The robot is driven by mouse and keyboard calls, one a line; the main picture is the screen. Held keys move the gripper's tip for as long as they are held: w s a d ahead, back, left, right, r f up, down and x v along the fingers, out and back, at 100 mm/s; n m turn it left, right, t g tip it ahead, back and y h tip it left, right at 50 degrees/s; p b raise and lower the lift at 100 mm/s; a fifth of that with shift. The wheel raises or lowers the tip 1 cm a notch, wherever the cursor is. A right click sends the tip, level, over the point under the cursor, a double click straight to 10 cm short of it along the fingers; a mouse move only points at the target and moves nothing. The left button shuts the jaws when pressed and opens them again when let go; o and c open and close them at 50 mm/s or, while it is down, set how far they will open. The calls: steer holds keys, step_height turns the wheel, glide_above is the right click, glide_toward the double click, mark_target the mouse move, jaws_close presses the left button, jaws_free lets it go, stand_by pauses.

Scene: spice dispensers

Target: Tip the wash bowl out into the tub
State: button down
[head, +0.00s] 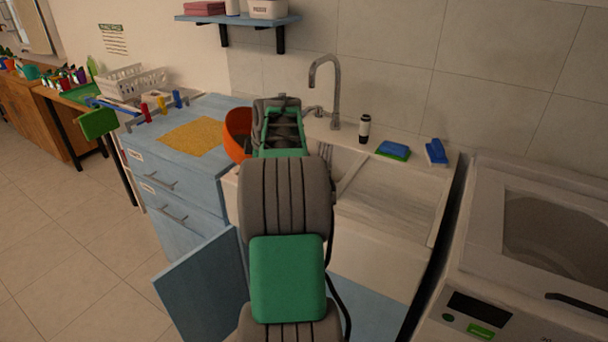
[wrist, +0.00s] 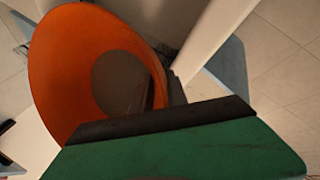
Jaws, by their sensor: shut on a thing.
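An orange bowl (head: 237,133) shows to the left of my wrist in the head view, near the left end of the sink; my arm hides part of it. In the wrist view the bowl (wrist: 65,70) looks tilted, with a dull grey-brown patch inside that may be water. My gripper (wrist: 168,108) is shut on the bowl's rim; its green finger with a dark pad shows in front. In the head view the fingers are hidden behind my arm. The white sink (head: 385,180) lies under and right of my wrist. I cannot tell whether it is the tub.
A tall tap (head: 333,90) stands behind the sink. A dark bottle (head: 364,128) and sponges (head: 393,149) sit on the back ledge. A blue cabinet (head: 150,150) with a yellow cloth (head: 197,136) stands left. A washer-like machine (head: 470,270) with a wide top opening stands right.

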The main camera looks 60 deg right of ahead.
steer(key=shift+s+d+t, duration=0.2)
steer(key=shift+s+t, duration=0.35)
steer(key=shift+t, duration=0.05)
steer(key=shift+s+d+f+m+t+y, duration=0.1)
steer(key=shift+m+t+y, duration=0.1)
steer(key=shift+t, duration=0.35)
steer(key=shift+s+f+m+t+y, duration=0.1)
steer(key=shift+s+m+t+y, duration=0.1)
steer(key=shift+t, duration=0.3)
steer(key=shift+s+d+f+m+t+y, duration=0.1)
steer(key=shift+t+y, duration=0.1)
steer(key=shift+t, duration=0.35)
stand_by(0.7)
steer(key=shift+s+d+r+m+t+y+p, duration=0.1)
steer(key=shift+s+r+m+t+y+p, duration=0.15)
steer(key=shift+r+t+p, duration=0.45)
steer(key=shift+s+r+m+t+y+p, duration=0.2)
steer(key=shift+r+t+p, duration=0.25)
steer(key=shift+t, duration=0.35)
stand_by(0.8)
steer(key=shift+s+d+r+t+b, duration=0.25)
steer(key=shift+s+t+b, duration=0.3)
steer(key=shift+b, duration=0.3)
steer(key=shift+s+d+r+t+b, duration=0.15)
steer(key=shift+s+r+t+b, duration=0.25)
steer(key=shift+b, duration=0.45)
